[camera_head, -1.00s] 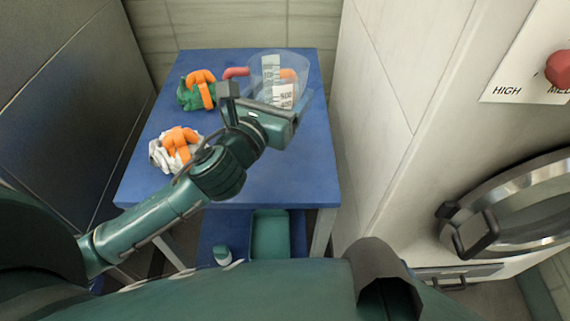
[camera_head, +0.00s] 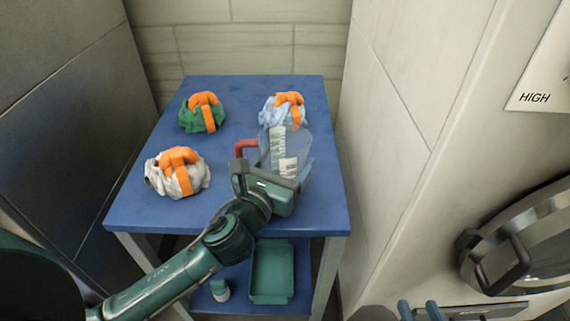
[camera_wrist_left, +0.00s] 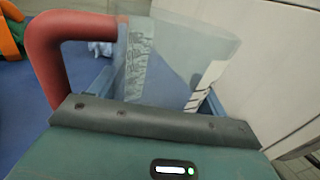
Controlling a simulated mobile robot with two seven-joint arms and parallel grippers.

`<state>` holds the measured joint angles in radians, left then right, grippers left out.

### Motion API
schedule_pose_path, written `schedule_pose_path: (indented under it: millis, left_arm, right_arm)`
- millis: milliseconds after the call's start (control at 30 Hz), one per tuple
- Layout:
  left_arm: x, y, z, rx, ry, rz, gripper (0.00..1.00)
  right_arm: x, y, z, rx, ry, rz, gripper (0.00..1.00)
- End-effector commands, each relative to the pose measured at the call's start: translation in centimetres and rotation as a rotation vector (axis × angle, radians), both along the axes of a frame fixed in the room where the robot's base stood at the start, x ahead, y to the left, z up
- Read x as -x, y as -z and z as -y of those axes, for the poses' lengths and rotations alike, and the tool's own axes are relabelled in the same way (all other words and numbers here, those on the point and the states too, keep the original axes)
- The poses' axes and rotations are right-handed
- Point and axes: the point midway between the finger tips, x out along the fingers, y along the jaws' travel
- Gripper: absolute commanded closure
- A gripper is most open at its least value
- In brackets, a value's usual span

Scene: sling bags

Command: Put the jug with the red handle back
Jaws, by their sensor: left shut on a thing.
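The clear jug (camera_head: 288,150) with printed white labels and a red handle (camera_head: 243,147) is at the right side of the blue table, tilted. My left gripper (camera_head: 272,180) is shut on the jug's near side, with the red handle to the left of the jaws. In the left wrist view the jug (camera_wrist_left: 175,65) stands just beyond the dark jaw edge, and its red handle (camera_wrist_left: 55,55) curves down at left. Whether its base touches the table is hidden. Two blue-green prongs at the bottom edge look like my right gripper (camera_head: 420,311), mostly cut off.
The blue table (camera_head: 230,160) holds bundles with orange straps: green (camera_head: 195,118), white (camera_head: 190,180) and pale blue (camera_head: 270,110), the last just behind the jug. A green tray (camera_head: 271,272) sits on the lower shelf. A pale wall (camera_head: 390,130) stands close at right.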

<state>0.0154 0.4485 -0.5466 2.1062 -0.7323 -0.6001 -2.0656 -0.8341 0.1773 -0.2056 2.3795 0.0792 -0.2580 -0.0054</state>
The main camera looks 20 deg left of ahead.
Motion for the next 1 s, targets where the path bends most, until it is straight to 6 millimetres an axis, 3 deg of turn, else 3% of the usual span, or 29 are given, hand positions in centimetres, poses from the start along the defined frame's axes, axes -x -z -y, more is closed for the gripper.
schedule_pose_path:
  millis: [267,300,533,833,1000]
  left_arm:
    - [0.0,0.2,0.0,-0.001,0.000,0.002,0.57]
    - [0.0,0.1,0.0,-0.001,0.000,0.001,0.21]
    - [0.0,0.1,0.0,-0.001,0.000,0.001,0.02]
    - [0.0,-0.3,0.0,0.000,0.000,0.002,0.02]
    - [2.3,0.0,-0.4,-0.002,0.001,-0.002,0.02]
  right_arm:
    - [0.1,0.1,0.1,0.007,-0.003,0.000,0.64]
    - [0.1,0.1,0.1,0.008,-0.003,0.000,0.64]
    - [0.0,0.1,0.1,0.009,-0.003,0.001,0.64]
    - [0.0,-0.1,0.1,0.007,-0.002,-0.001,0.64]
    - [-0.1,0.2,0.0,0.004,0.000,-0.005,0.64]
